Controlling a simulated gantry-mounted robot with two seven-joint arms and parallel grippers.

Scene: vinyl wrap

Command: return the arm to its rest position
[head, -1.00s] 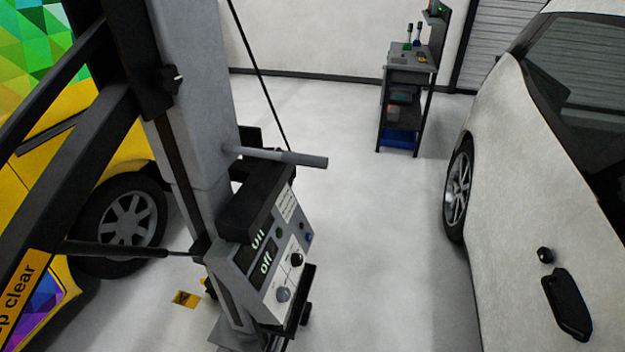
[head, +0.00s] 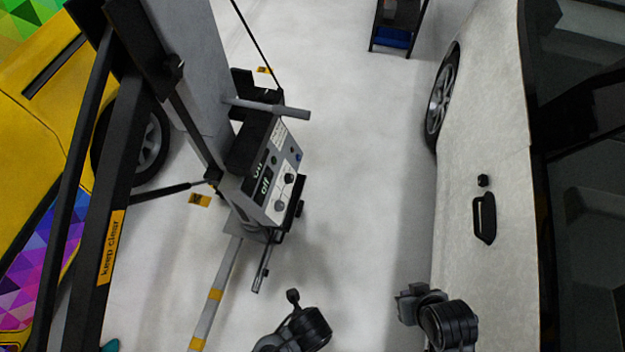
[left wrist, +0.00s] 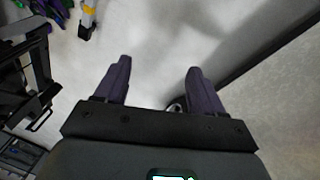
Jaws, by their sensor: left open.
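My left gripper (left wrist: 155,82) shows in the left wrist view. Its two dark fingers stand wide apart over pale floor, with nothing between them. In the head view, black joints of my arms show at the bottom edge, one near the middle and one further right beside the white car. I cannot make out the fingers of either gripper there. Both arms stand low and apart from the grey control box (head: 262,180) on the lift post (head: 190,70).
A white car (head: 480,120) stands at the right, close to my right arm. A yellow car (head: 40,120) with coloured wrap is behind the black lift arm (head: 100,210) at left. A shelf cart (head: 396,22) is at the back. Floor (head: 350,150) between is clear.

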